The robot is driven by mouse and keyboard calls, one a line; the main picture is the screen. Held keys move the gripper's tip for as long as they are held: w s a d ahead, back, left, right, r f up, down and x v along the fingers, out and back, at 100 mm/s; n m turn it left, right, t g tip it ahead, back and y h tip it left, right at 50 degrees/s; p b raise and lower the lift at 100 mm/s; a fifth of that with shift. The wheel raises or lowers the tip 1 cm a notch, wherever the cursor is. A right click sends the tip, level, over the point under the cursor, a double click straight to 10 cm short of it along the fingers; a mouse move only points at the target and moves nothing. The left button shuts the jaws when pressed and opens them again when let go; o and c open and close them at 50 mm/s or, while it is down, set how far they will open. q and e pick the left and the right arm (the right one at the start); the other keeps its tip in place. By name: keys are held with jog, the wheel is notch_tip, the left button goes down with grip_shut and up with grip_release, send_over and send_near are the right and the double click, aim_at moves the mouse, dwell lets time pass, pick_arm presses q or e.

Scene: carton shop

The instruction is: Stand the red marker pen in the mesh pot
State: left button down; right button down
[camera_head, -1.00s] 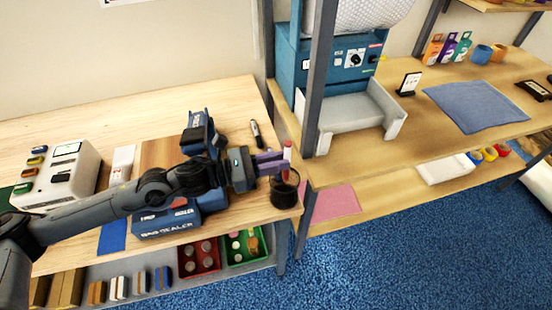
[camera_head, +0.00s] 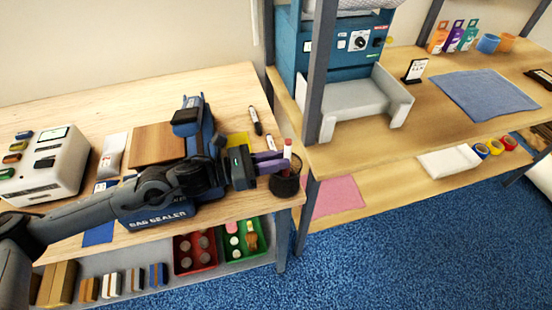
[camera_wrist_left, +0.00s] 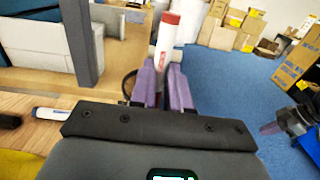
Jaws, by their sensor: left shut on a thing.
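The red marker pen (camera_head: 288,149) stands roughly upright, red end up, over the mouth of the dark mesh pot (camera_head: 286,185). My left gripper (camera_head: 275,163) is shut on the pen, its purple fingers at the pot's rim. In the left wrist view the pen (camera_wrist_left: 168,40) rises between the fingers (camera_wrist_left: 163,88). Its lower end is hidden, so I cannot tell how deep it is in the pot. The pot stands at the table's right front corner. A grey, purple-tipped shape at the wrist view's right edge appears to be my right gripper (camera_wrist_left: 272,128); its jaws are unclear.
A black marker (camera_head: 255,121) and a pale marker (camera_head: 270,143) lie behind the pot. The blue bag sealer (camera_head: 158,217) stands left of it, beneath my arm. A grey post (camera_head: 318,80) rises to the right. The table's front edge is close to the pot.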

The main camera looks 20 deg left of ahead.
pick_arm(q)
jog(key=c, duration=1)
grip_release()
jog(key=shift+s+a, duration=0.1)
jog(key=shift+b+v, duration=0.6)
jog(key=shift+v, duration=4.65)
